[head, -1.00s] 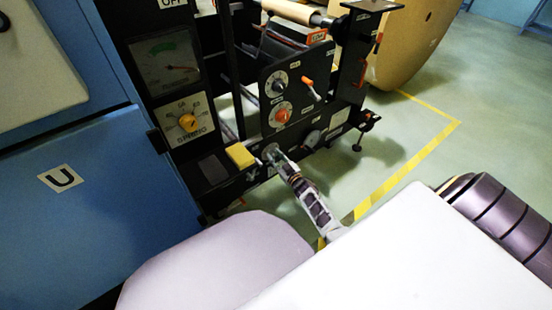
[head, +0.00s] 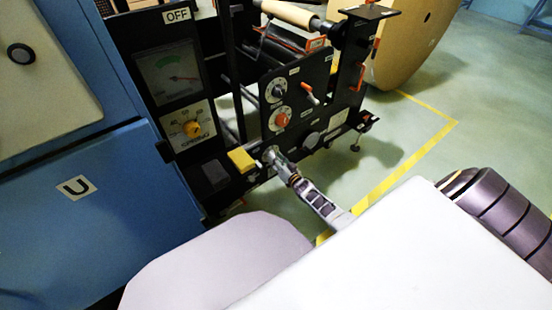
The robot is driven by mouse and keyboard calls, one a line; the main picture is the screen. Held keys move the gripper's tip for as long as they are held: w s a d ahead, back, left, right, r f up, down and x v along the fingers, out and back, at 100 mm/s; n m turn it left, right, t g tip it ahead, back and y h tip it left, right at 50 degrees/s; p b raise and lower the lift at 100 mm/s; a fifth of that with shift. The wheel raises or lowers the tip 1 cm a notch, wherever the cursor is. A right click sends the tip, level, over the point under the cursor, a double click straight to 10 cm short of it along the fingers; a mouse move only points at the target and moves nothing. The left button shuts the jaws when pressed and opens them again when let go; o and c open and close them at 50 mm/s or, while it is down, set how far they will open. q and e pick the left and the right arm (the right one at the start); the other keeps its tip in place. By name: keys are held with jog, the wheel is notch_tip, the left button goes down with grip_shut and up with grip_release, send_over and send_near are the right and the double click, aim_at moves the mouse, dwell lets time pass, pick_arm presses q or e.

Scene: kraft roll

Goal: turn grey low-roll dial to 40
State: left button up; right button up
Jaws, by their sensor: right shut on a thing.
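My right gripper (head: 271,155) reaches from below to the low front strip of the black machine. Its fingers are closed on a small grey knob there, which I take to be the grey low-roll dial. The fingers cover most of the knob, so its pointer and scale cannot be read. My left gripper is not in view.
A yellow block (head: 241,160) sits just left of the gripper. Above are an orange knob (head: 283,118), a black-and-white dial (head: 277,91) and a red-tipped lever (head: 308,91). A round grey disc (head: 311,140) is at right.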

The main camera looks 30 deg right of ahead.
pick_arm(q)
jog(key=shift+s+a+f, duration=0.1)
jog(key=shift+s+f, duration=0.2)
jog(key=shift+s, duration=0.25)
pick_arm(e)
jog(key=m, duration=0.9)
jog(key=shift+d+m+y, duration=0.2)
jog(key=shift+m+y, duration=0.2)
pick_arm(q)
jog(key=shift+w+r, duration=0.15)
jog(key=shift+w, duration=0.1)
pick_arm(e)
jog(key=o, duration=1)
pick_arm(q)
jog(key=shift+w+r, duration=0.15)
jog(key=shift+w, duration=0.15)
